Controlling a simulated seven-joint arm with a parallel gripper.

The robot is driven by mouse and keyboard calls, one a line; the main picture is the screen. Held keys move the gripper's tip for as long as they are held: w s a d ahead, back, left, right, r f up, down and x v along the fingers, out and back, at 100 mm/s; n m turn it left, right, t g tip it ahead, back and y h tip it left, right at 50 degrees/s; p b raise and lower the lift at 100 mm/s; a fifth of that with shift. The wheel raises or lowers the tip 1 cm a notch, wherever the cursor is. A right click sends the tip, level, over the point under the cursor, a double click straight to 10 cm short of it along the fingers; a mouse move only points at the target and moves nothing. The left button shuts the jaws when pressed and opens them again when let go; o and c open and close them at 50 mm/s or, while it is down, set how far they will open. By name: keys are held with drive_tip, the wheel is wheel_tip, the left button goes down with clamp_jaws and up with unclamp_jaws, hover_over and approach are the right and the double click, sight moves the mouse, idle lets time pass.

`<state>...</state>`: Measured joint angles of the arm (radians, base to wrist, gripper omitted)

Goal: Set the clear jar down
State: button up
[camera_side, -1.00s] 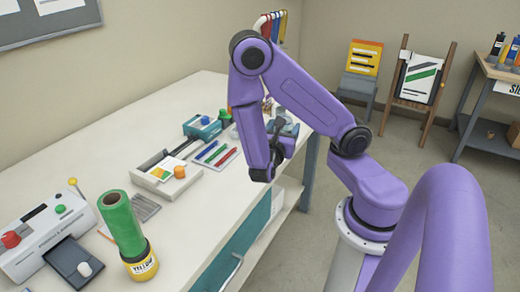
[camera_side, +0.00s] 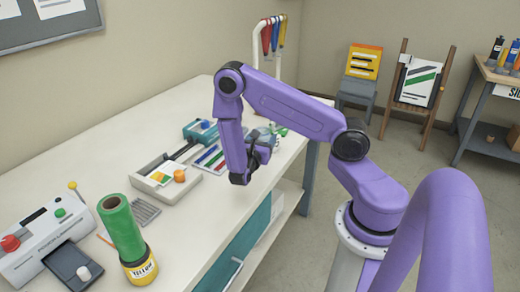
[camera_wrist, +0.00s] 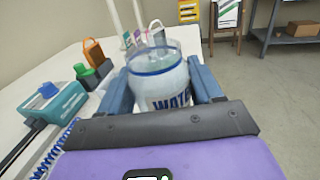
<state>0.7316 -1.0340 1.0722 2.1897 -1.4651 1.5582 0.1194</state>
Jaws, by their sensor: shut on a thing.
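The clear jar (camera_wrist: 160,80) has a blue rim and dark blue lettering that begins "WAT". In the wrist view it stands roughly upright between the two blue fingers of my gripper (camera_wrist: 162,88), which is shut on it. In the side view my gripper (camera_side: 260,153) is over the right edge of the white table (camera_side: 190,235). There my own arm mostly hides the jar. I cannot tell whether the jar's base touches the table.
The table's front middle is clear.

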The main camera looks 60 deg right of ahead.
drive_tip(key=shift+w+d+f, duration=0.15)
drive_tip(key=shift+w+f, duration=0.2)
drive_tip(key=shift+f, duration=0.15)
drive_tip(key=shift+w+d+f, duration=0.1)
drive_tip(key=shift+w+f, duration=0.1)
drive_tip(key=shift+f, duration=1.55)
drive_tip(key=shift+f, duration=0.1)
drive_tip(key=o, duration=1.1)
